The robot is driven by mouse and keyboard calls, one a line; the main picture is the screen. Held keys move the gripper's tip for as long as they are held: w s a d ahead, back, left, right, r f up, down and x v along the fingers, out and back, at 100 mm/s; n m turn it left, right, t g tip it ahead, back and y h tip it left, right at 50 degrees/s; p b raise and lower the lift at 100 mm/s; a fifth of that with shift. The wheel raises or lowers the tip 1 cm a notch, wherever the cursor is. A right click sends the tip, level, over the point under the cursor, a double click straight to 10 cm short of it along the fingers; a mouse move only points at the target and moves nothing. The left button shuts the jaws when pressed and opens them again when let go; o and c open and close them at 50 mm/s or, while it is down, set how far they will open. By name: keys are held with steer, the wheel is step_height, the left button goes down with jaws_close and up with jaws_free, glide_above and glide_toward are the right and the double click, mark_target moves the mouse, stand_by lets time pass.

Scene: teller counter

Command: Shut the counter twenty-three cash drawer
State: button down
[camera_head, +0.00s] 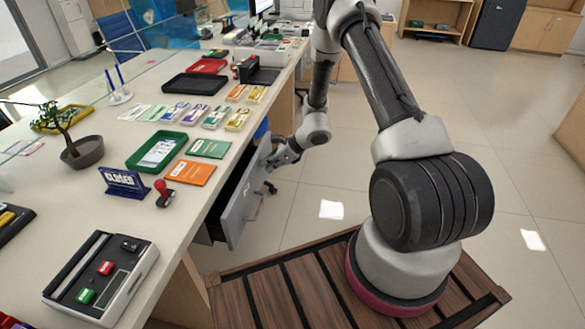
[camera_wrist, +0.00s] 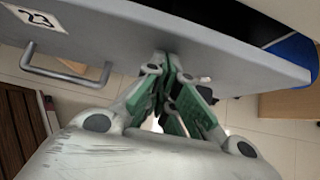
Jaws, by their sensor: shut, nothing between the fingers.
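The cash drawer (camera_head: 240,208) stands pulled out from under the counter in the head view, with a dark gap showing behind its grey front. In the wrist view its front panel (camera_wrist: 120,32) crosses the top, with a bar handle (camera_wrist: 66,72) and a white number label (camera_wrist: 34,17), seen upside down and seeming to read 23. My gripper (camera_head: 272,160) is at the far end of the drawer front. In the wrist view my gripper (camera_wrist: 170,62) is shut and empty, fingertips at the panel's outer face, right of the handle. I cannot tell whether they touch it.
The long counter (camera_head: 125,215) carries a closed sign (camera_head: 124,183), a red stamp (camera_head: 163,192), a green tray (camera_head: 150,152) and a terminal (camera_head: 100,275). A blue object (camera_wrist: 296,58) is near the drawer's far side.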

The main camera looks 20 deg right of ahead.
mark_target(259, 159)
steer(key=w+a, duration=0.2)
steer(key=a, duration=0.1)
steer(key=w+a, duration=0.1)
steer(key=shift+a, duration=0.25)
steer(key=shift+w+a, duration=0.2)
steer(key=shift+a, duration=0.05)
steer(key=shift+a+r, duration=0.1)
